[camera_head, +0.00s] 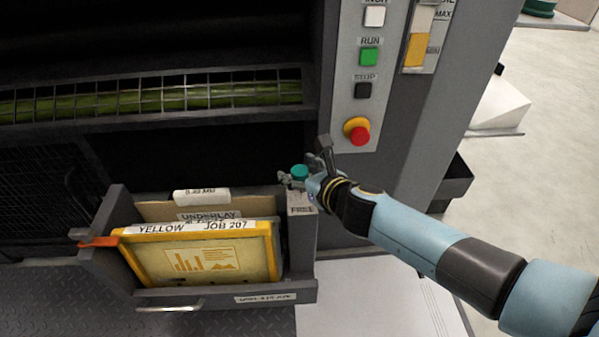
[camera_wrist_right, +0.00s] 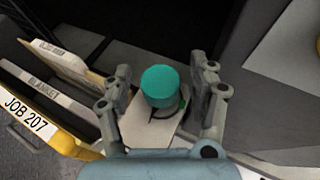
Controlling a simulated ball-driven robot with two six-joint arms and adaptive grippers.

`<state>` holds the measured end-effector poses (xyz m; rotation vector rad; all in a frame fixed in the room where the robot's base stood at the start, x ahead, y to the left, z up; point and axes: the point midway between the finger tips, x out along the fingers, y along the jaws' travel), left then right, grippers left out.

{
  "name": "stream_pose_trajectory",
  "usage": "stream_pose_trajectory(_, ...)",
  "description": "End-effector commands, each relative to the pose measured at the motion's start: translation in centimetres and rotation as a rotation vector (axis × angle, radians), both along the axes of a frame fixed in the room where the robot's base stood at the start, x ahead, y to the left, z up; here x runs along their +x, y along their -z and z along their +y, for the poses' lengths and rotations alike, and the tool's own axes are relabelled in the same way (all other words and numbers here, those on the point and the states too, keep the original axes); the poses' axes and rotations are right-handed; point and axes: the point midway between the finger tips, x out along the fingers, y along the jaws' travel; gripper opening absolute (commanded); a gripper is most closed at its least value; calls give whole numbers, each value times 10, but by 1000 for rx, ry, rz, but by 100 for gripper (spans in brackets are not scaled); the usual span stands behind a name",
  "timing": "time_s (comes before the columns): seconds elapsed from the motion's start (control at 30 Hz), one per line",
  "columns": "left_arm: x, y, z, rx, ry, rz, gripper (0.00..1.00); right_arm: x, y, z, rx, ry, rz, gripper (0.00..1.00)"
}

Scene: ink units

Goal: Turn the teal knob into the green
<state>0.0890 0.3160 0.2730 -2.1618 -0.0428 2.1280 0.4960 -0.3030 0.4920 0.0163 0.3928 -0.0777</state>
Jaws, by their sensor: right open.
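The teal knob (camera_head: 299,172) is a short round cylinder on top of a grey post beside the drawer, above a label reading FREE. In the right wrist view the knob (camera_wrist_right: 161,86) stands on a pale plate (camera_wrist_right: 150,128), with a small green patch and a dark curved mark at its right. My right gripper (camera_head: 300,177) is open, its fingers around the knob. In the wrist view the gripper (camera_wrist_right: 163,84) has one finger on each side, with a gap to the knob on both sides. My left gripper is not in view.
An open drawer (camera_head: 225,297) left of the knob holds a yellow frame (camera_head: 205,262) marked YELLOW JOB 207 and other boards. A panel above carries a green RUN button (camera_head: 369,56), a black STOP button (camera_head: 363,90) and a red emergency button (camera_head: 357,132).

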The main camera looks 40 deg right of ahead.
Motion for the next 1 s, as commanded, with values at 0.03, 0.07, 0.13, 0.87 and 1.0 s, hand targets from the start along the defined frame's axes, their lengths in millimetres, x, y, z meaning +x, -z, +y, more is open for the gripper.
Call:
stream_pose_trajectory(0.03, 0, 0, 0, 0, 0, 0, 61, 1, 1, 0, 0, 0, 0, 59)
stream_pose_trajectory(0.07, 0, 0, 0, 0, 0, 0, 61, 1, 1, 0, 0, 0, 0, 59)
stream_pose_trajectory(0.13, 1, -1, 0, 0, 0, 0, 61, 1, 0, 0, 0, 0, 0, 59)
stream_pose_trajectory(0.87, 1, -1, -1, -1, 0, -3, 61, 1, 0, 0, -1, -8, -1, 1)
stream_pose_trajectory(1.0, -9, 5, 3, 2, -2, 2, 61, 2, -2, -1, -3, -43, -3, 1)
